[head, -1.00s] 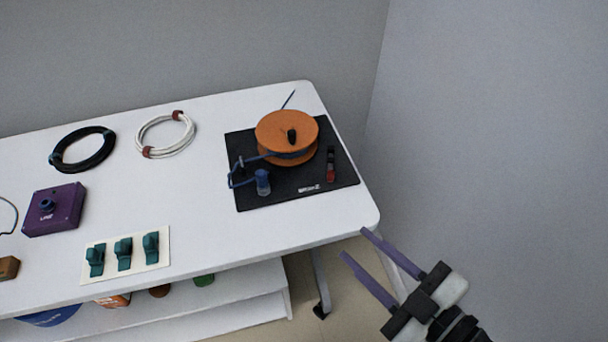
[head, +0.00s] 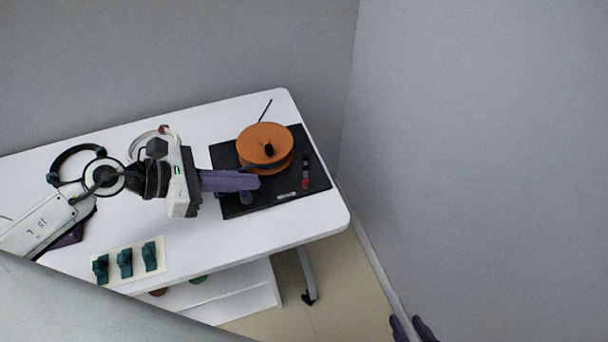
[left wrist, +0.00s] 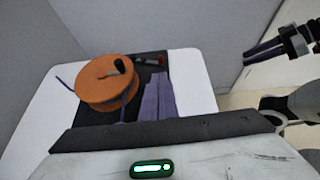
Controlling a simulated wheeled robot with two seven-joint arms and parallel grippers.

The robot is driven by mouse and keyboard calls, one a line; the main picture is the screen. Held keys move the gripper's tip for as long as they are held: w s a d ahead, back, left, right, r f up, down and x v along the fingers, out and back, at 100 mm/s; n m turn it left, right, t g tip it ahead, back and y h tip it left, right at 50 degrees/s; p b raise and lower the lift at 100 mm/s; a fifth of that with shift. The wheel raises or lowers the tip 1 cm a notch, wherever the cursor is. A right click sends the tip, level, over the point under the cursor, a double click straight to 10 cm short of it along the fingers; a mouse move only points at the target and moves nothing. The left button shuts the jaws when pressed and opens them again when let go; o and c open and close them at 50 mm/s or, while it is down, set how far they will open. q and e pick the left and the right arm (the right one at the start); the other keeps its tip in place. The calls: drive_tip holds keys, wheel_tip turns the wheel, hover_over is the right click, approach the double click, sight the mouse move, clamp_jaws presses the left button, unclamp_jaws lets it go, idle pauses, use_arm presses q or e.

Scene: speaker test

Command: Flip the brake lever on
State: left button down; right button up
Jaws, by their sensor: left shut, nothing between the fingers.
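A small black-and-red lever (head: 305,178) sits on the black board (head: 320,183), to the right of an orange spool (head: 264,144). I take it for the brake lever; its exact setting is too small to tell. In the left wrist view the lever (left wrist: 150,60) shows beyond the fingers, beside the spool (left wrist: 104,84). My left gripper (head: 257,182) is shut and empty, with its purple fingers over the board's left part, in front of the spool and left of the lever. My right gripper (head: 407,322) is at the bottom edge, off the table, fingers apart; it also shows in the left wrist view (left wrist: 245,58).
Blue cord runs from the spool past a blue post (head: 246,198), partly hidden by my left fingers. Teal clips (head: 125,263) stand on a pale plate at the table's front. A wall stands to the right.

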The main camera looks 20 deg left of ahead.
sight(289, 193)
use_arm(q)
drive_tip(key=shift+f, duration=0.1)
drive_tip(key=shift+d, duration=0.15)
drive_tip(key=p+x, duration=0.1)
drive_tip(key=x, duration=0.9)
drive_tip(key=shift+w, duration=0.1)
